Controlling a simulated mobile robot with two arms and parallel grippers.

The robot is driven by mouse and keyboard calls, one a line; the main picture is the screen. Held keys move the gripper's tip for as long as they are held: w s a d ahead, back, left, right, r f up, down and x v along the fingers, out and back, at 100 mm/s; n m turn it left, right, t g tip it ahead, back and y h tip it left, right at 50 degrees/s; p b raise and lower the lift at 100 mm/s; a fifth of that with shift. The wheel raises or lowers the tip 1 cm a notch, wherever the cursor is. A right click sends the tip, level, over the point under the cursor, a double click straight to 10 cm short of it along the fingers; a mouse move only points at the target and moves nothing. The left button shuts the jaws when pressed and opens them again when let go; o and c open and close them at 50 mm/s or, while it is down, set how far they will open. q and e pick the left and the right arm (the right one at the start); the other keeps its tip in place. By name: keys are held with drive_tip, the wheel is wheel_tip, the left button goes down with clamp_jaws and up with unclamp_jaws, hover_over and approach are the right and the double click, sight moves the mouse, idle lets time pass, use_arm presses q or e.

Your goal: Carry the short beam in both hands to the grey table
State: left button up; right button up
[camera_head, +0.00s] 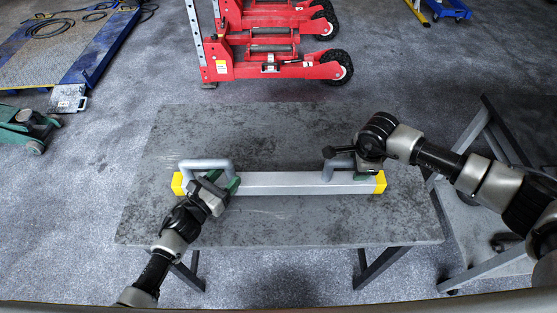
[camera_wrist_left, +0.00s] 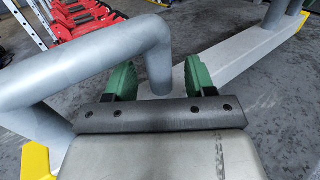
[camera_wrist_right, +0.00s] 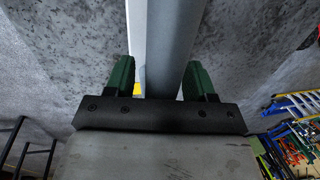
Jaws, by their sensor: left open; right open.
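The short beam (camera_head: 282,183) is a light grey bar with yellow ends and a grey handle near each end. It lies on the grey table (camera_head: 280,130). My left gripper (camera_head: 228,183) is at the left handle (camera_head: 205,163). In the left wrist view, its open green fingers (camera_wrist_left: 156,80) stand on either side of one handle post. My right gripper (camera_head: 352,166) is at the right handle, which it partly hides. In the right wrist view, its open green fingers (camera_wrist_right: 160,82) stand on either side of the grey handle bar (camera_wrist_right: 170,45).
Red trolley jacks (camera_head: 275,68) stand on the floor behind the table. A blue-edged platform (camera_head: 60,50) is at the back left, with a green jack (camera_head: 28,125) at the left. Another dark table (camera_head: 525,120) stands at the right. The tabletop around the beam is clear.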

use_arm(q)
drive_tip(key=v, duration=0.9)
drive_tip(key=shift+s+a, duration=0.2)
drive_tip(key=shift+s, duration=0.15)
use_arm(e)
drive_tip(key=shift+r, duration=0.15)
wheel_tip(320, 180, up, 12)
drive_tip(key=s, duration=0.2)
drive_tip(key=shift+s+f, duration=0.2)
drive_tip(key=shift+s, duration=0.05)
drive_tip(key=shift+a, duration=0.1)
